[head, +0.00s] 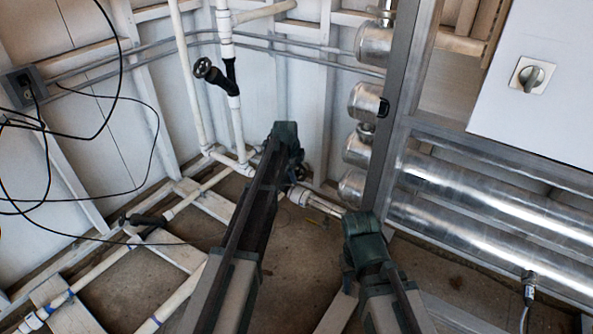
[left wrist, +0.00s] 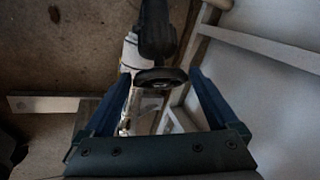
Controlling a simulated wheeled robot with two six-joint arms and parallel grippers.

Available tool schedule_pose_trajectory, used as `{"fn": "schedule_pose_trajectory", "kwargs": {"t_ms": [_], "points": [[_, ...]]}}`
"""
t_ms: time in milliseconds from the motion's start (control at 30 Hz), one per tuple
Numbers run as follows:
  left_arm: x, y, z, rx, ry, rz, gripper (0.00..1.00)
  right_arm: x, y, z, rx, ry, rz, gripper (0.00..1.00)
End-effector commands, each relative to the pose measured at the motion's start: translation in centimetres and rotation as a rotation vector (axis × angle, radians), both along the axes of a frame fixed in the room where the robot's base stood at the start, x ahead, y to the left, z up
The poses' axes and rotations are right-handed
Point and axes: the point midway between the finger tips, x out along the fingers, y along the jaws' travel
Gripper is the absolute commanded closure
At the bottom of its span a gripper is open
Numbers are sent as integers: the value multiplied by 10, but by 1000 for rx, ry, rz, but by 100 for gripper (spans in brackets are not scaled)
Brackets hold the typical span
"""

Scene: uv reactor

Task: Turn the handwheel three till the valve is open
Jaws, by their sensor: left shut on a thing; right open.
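A small dark handwheel (left wrist: 160,77) sits between the two blue fingers of my left gripper (left wrist: 158,108) in the left wrist view. The gripper is shut on this handwheel, which tops a dark valve body (left wrist: 157,28) on a white pipe. In the head view, a dark round edge (head: 301,172) shows just beyond my left arm, beside a white pipe fitting; most of that spot is hidden by the arm. My right arm reaches up at centre right, and its gripper fingers are not visible. No number is readable on any wheel.
Another black handwheel (head: 203,68) is on the vertical white pipe (head: 236,120). A dark valve (head: 146,220) lies along the lower left piping. Steel cylinders (head: 480,195) and a grey post (head: 400,100) stand right. A cabinet with a rotary switch (head: 531,76) is upper right. Black cables hang left.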

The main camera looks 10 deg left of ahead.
Motion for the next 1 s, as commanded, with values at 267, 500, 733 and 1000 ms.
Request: {"fn": "schedule_pose_trajectory", "kwargs": {"t_ms": [267, 500, 733, 1000], "points": [[-11, -2, -8, -72, -169, 185, 62, 0, 0, -25, 1, -2, 0, 50], [-15, -3, -12, -133, -318, 345, 62, 1, 0, -49, 1, -3, 0, 50], [-17, -6, -16, -190, -460, 494, 62, 1, 0, -74, 1, -4, 0, 50], [-19, -9, -18, -248, -602, 650, 62, 1, 0, -100, 1, -4, 0, 50]]}}
